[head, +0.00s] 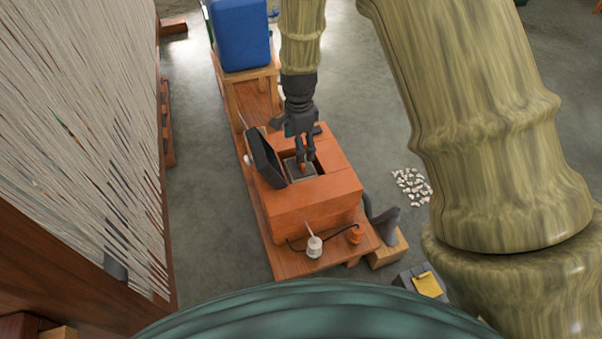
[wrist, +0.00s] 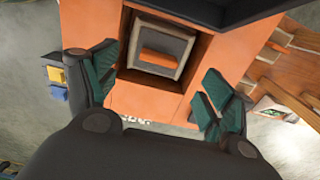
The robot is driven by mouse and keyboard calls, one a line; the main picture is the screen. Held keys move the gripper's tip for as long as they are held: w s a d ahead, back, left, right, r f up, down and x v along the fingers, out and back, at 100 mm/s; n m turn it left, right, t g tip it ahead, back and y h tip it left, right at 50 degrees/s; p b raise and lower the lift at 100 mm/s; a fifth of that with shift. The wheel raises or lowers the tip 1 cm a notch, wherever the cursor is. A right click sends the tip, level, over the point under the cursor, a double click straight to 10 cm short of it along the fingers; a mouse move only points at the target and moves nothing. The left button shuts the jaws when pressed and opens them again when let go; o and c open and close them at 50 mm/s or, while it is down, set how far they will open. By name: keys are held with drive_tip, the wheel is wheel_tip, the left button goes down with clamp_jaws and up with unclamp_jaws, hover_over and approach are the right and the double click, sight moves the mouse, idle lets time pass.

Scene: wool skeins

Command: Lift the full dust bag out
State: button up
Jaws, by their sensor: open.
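An orange box-shaped machine (head: 322,200) stands on a low wooden bench, its dark lid (head: 265,158) raised at the left of a square opening. Inside the opening sits a grey squarish piece, apparently the dust bag (wrist: 162,51), with a pale rim and an orange-brown patch in its middle; its lower part is hidden. It also shows in the head view, partly behind my fingers. My gripper (head: 305,160) points down over the opening. In the wrist view my gripper (wrist: 158,88) is open, its green-padded fingers wide apart, nothing between them. I cannot tell its exact height above the bag.
A blue bin (head: 240,34) stands on a wooden stand behind the machine. A white spool (head: 314,247) and an orange object (head: 355,233) with a dark cord lie at the bench's front. A strung loom (head: 75,130) fills the left. Pale scraps (head: 411,187) lie on the floor, right.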

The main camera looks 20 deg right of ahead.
sight(301, 170)
wheel_tip(301, 170, down, 3)
drive_tip(key=shift+f+b, duration=0.1)
drive_tip(key=shift+b, duration=0.25)
drive_tip(key=shift+d+f+b, duration=0.2)
drive_tip(key=shift+f+b, duration=1.15)
drive_tip(key=shift+f, duration=1.2)
drive_tip(key=c, duration=0.9)
drive_tip(key=shift+s, duration=0.1)
drive_tip(key=c, duration=0.6)
